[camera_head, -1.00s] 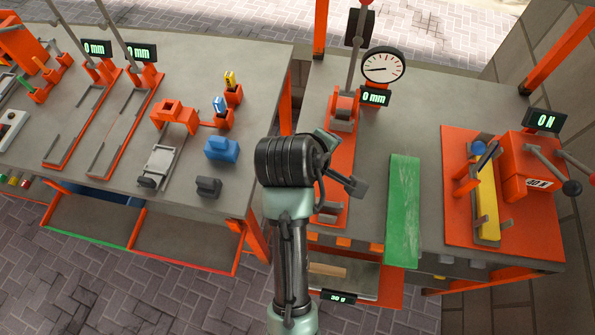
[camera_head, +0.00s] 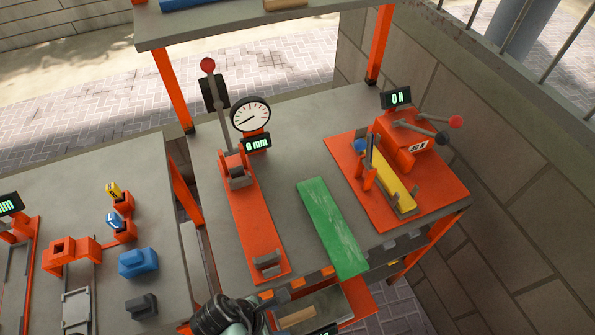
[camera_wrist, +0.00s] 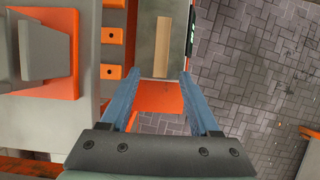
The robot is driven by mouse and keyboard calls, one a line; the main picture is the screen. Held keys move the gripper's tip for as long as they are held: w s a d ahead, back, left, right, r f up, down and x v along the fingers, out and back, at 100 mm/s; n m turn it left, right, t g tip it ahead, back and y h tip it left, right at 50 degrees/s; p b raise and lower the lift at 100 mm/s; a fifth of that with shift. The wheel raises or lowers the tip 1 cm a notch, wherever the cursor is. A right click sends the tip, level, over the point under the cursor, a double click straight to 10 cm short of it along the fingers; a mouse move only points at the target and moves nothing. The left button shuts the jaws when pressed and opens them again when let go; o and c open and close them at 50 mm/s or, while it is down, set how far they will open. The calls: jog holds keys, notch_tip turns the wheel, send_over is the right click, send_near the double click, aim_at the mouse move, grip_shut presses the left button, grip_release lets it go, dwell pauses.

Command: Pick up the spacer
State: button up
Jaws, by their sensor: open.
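No part is labelled as the spacer. A flat tan strip (camera_head: 298,316) lies in a shallow grey tray (camera_head: 335,297) at the front of the right bench, and it also shows in the wrist view (camera_wrist: 162,47). My gripper (camera_wrist: 158,76) is open and empty, its two blue-grey fingers apart. In the wrist view the strip lies just beyond the fingertips, roughly in line with the gap between them and not touched. An orange surface (camera_wrist: 158,97) shows between the fingers. In the head view my arm shows at the bottom edge, its fingers unclear.
A green plank (camera_head: 332,226) lies on the right bench between an orange gauge fixture (camera_head: 258,230) and an orange press holding a yellow bar (camera_head: 393,185). Blue (camera_head: 138,262) and dark (camera_head: 141,306) blocks sit on the left bench. Paved floor (camera_wrist: 245,60) is open at right.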

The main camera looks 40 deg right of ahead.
aim_at(289, 320)
jog(key=x, duration=0.4)
jog(key=shift+s+d+f, duration=0.2)
jog(key=shift+d, duration=0.1)
